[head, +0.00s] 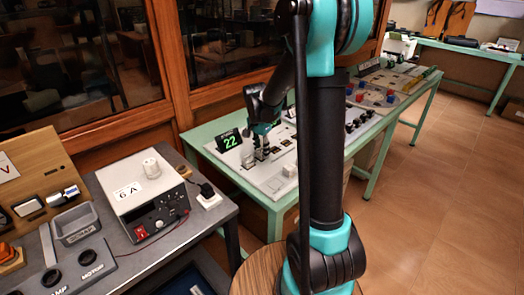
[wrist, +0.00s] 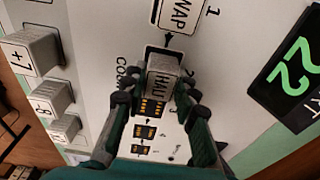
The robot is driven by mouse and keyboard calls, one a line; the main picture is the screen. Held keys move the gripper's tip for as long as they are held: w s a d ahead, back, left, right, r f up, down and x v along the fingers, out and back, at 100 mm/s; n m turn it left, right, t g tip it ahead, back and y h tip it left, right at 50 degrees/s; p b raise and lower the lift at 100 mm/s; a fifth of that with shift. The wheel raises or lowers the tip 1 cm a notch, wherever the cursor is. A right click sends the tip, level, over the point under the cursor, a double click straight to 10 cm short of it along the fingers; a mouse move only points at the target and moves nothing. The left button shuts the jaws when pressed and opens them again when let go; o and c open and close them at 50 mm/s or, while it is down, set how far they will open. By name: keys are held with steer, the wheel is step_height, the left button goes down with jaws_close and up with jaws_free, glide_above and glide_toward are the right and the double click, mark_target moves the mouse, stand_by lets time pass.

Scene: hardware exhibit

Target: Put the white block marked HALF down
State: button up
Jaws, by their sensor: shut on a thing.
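The grey-white block marked HALF (wrist: 163,84) is between the two fingers of my gripper (wrist: 158,94) in the wrist view, and the fingers are shut on it. It is over a dark-edged slot by the mark 2 on a white panel (wrist: 240,30). I cannot tell whether it touches the panel. In the head view my gripper (head: 262,152) is low over the same panel (head: 283,184) on the green table; the block is too small to make out there.
A SWAP tile (wrist: 180,14) lies in the slot marked 1. A black display reading 22 (head: 229,141) stands at the panel's left edge. A grey bench with a power box (head: 145,190) is nearer.

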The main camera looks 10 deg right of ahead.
mark_target(259, 150)
steer(key=o, duration=1.1)
step_height(259, 150, up, 12)
steer(key=a, duration=0.1)
steer(key=shift+s, duration=0.4)
steer(key=shift+a, duration=0.1)
